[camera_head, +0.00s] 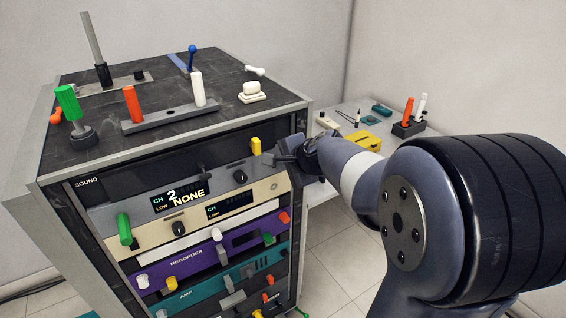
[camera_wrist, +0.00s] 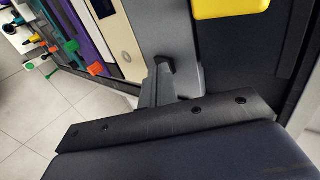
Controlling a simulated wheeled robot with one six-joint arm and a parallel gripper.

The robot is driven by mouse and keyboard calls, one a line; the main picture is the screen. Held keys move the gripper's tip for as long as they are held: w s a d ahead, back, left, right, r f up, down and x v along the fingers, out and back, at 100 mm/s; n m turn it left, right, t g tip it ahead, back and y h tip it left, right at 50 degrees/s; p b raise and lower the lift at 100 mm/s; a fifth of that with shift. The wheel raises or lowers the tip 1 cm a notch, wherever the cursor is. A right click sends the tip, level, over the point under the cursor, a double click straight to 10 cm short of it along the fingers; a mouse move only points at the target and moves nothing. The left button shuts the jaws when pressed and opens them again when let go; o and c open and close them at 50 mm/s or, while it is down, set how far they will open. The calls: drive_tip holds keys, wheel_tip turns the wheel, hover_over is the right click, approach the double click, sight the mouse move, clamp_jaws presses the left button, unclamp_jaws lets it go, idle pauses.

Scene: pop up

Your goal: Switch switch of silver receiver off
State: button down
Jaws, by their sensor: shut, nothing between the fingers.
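The silver receiver (camera_head: 222,182) is the upper grey-faced unit in the rack, with a lit display (camera_head: 180,196) reading "CH 2 NONE" and "LOW". A small dark lever (camera_head: 202,171) stands out by the display, and a dark round knob (camera_head: 240,177) sits right of it. I cannot tell for sure which part is the switch or how it is set. My gripper (camera_head: 282,154) is shut and empty at the receiver's right end. In the wrist view its closed fingers (camera_wrist: 163,82) are close to the grey face (camera_wrist: 168,30); contact is unclear.
A green handle (camera_head: 124,229) sticks out at the left. A cream unit (camera_head: 155,235), a purple recorder (camera_head: 180,262) and a teal amp (camera_head: 195,290) lie below. A side table (camera_head: 345,118) stands behind my arm.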

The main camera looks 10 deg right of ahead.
drive_tip(key=p, duration=0.2)
drive_tip(key=shift+w+r+p, duration=0.1)
drive_tip(key=shift+w+p, duration=0.15)
drive_tip(key=shift+p, duration=0.05)
drive_tip(key=shift+r, duration=0.1)
drive_tip(key=shift+r+p, duration=0.7)
